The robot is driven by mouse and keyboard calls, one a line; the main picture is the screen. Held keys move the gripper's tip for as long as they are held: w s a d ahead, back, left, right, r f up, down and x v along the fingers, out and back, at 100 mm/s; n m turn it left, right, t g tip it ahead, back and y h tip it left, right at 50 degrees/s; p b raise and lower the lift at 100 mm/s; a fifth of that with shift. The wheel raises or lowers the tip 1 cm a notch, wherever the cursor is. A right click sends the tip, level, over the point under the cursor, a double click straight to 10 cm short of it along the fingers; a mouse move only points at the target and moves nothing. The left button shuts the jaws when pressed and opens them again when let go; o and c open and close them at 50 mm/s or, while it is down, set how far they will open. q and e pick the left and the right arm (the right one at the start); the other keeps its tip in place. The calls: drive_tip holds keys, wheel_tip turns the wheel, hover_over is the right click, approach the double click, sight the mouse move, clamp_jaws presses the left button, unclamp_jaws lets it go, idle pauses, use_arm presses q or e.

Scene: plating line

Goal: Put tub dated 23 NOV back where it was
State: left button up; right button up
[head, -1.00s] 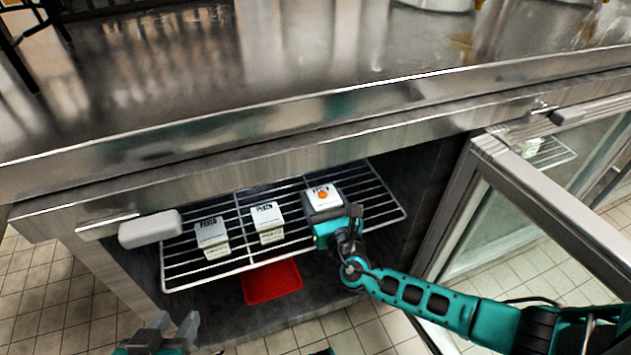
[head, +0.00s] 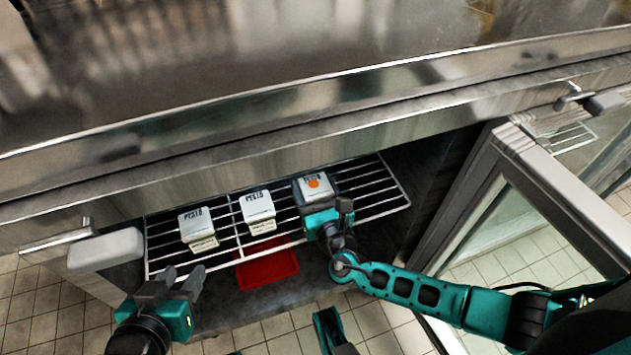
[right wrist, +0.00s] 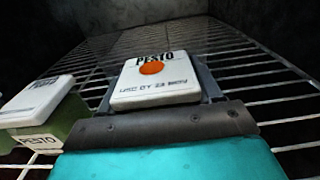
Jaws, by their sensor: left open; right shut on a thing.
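The tub dated 23 NOV (right wrist: 156,84) has a white lid marked PESTO, an orange dot and a use-by line. It also shows in the head view (head: 315,190), at the right of the row on the wire shelf. My right gripper (head: 320,208) is shut on this tub from the front. Whether the tub touches the shelf bars, I cannot tell. My left gripper (head: 182,283) is open and empty in front of the shelf's left part.
Two other PESTO tubs, a middle one (head: 258,209) and a left one (head: 198,228), stand on the wire shelf (head: 378,199). A red tray (head: 268,268) lies below. The glass door (head: 520,200) stands open at the right. The steel counter (head: 270,70) overhangs the shelf.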

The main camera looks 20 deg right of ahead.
drive_tip(key=o, duration=0.9)
drive_tip(key=shift+s+f, duration=0.1)
drive_tip(key=o, duration=0.3)
use_arm(q)
drive_tip(key=shift+s+a+f, duration=0.1)
drive_tip(key=shift+s+f, duration=0.15)
drive_tip(key=shift+s, duration=0.1)
use_arm(e)
drive_tip(key=shift+o, duration=0.4)
drive_tip(key=shift+r, duration=0.2)
drive_tip(key=shift+f, duration=0.1)
